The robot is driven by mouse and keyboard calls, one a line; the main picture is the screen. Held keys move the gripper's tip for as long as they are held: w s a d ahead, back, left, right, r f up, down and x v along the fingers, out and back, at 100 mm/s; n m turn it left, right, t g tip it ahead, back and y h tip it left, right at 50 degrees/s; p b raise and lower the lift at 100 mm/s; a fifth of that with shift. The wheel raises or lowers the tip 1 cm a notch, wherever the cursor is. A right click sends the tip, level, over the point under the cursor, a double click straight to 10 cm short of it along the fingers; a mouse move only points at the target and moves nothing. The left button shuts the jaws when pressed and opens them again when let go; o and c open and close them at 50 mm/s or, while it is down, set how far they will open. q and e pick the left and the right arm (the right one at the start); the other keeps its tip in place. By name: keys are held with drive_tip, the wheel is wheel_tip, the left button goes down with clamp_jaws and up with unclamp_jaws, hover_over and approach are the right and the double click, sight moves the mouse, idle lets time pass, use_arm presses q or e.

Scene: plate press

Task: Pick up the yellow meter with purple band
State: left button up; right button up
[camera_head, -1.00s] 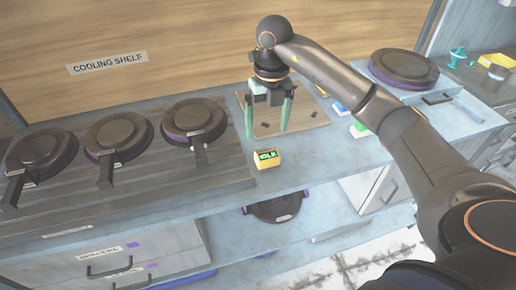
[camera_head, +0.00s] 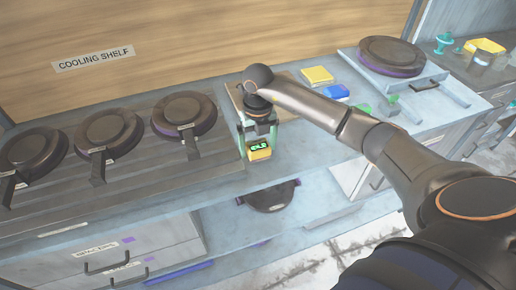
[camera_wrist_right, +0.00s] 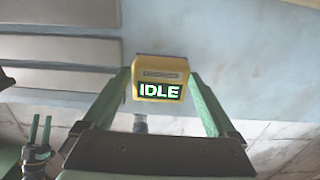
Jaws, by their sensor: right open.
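The yellow meter (camera_head: 260,153) is a small box with a dark display and green text, on the counter near its front edge.
Three dark round plate presses (camera_head: 110,132) with handles sit on the ribbed shelf to the left. A yellow block (camera_head: 317,76), a blue block (camera_head: 336,91) and green items stand to the right. Another round press (camera_head: 390,55) is at the back right. Drawers are below.

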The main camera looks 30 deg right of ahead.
drive_tip(key=shift+f, duration=0.15)
drive_tip(key=c, duration=1.2)
drive_tip(key=shift+c, duration=0.3)
